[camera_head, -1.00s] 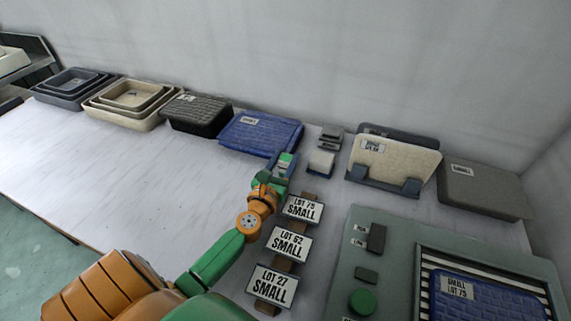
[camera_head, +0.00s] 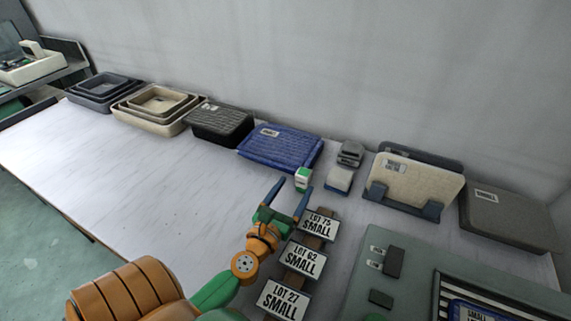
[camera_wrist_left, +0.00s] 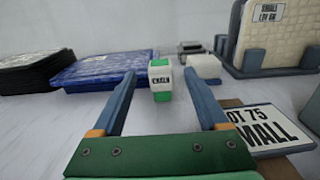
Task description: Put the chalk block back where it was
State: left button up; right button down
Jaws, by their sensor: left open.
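The chalk block (camera_head: 303,179), white with green ends and a "CHALK" label, stands upright on the white table, just in front of the blue panel's right end. In the left wrist view the chalk block (camera_wrist_left: 161,80) appears in the gap between my fingertips, with clear space on both sides. My left gripper (camera_head: 295,186) is open and empty, its blue fingers pointing at the block from the near side. It also shows in the left wrist view (camera_wrist_left: 161,74). My right gripper is not in view.
A white-topped block (camera_head: 340,179) and a grey block stack (camera_head: 350,154) stand right of the chalk. The blue panel (camera_head: 280,147) lies behind left. Lot signs (camera_head: 303,260) line the near side; a cream panel (camera_head: 415,178) leans in a rack.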

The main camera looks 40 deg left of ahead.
pick_arm(q)
jog(key=b+v, duration=0.1)
jog(key=v, duration=0.3)
jog(key=shift+s+d+f, duration=0.1)
jog(key=shift+s+f, duration=0.1)
jog(key=shift+s, duration=0.05)
jog(key=shift+s+d+r, duration=0.1)
jog(key=shift+s+r, duration=0.1)
jog(key=shift+s, duration=0.15)
